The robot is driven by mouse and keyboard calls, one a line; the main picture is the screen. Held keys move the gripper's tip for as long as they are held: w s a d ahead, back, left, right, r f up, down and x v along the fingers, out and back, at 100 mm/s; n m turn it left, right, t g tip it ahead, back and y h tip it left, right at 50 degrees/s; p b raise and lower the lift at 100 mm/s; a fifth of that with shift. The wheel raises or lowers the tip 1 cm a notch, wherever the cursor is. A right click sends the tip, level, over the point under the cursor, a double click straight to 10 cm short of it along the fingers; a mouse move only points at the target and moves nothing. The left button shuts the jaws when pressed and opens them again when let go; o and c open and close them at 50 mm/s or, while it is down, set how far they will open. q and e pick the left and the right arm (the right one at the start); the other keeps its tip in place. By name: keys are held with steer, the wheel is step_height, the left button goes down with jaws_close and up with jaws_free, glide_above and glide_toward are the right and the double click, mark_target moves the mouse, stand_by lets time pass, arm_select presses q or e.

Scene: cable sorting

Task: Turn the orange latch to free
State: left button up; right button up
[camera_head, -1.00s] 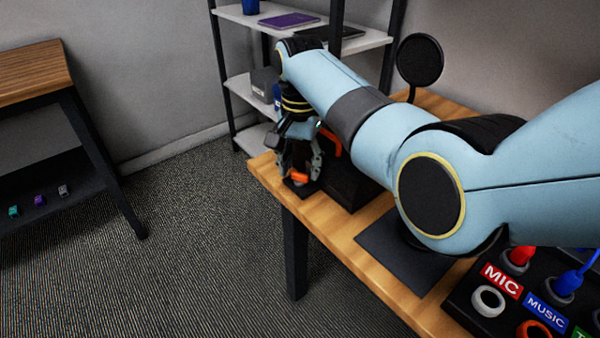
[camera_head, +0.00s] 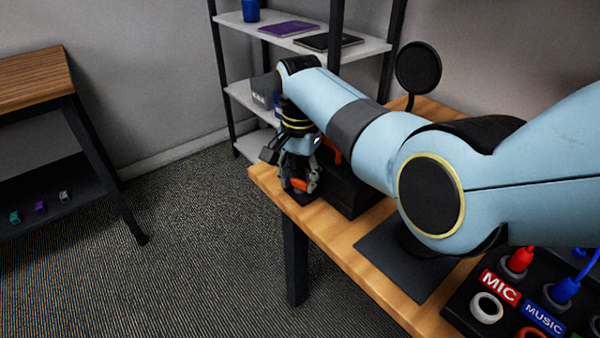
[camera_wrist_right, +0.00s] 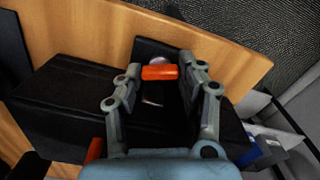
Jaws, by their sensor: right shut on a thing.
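The orange latch (camera_head: 299,185) is at the far left corner of the wooden table, on a dark base next to a black box (camera_head: 349,190). It also shows in the right wrist view (camera_wrist_right: 159,72), lying crosswise between the fingertips. My right gripper (camera_head: 300,187) points down over it and is shut on it; in the wrist view both fingers (camera_wrist_right: 161,76) touch or nearly touch its ends. The fingers hide part of the latch in the head view. My left gripper is not in view.
A black panel with MIC and MUSIC labels (camera_head: 460,302) and plugged cables stands at the near right. A dark mat (camera_head: 400,268) lies mid-table. A shelf (camera_head: 240,95) stands behind the table. Open carpet (camera_head: 215,240) lies to the left.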

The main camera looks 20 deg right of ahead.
mark_target(300, 181)
steer(key=m, duration=0.1)
steer(key=m+p, duration=0.1)
steer(key=shift+r+m, duration=0.25)
steer(key=shift+m, duration=0.05)
steer(key=shift+f+m+p, duration=0.2)
steer(key=shift+m+p, duration=0.3)
steer(key=shift+m, duration=0.4)
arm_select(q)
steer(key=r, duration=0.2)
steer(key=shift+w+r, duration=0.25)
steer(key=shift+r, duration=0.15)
arm_select(e)
steer(key=o, duration=0.9)
step_height(300, 181, up, 12)
steer(key=shift+f, duration=0.1)
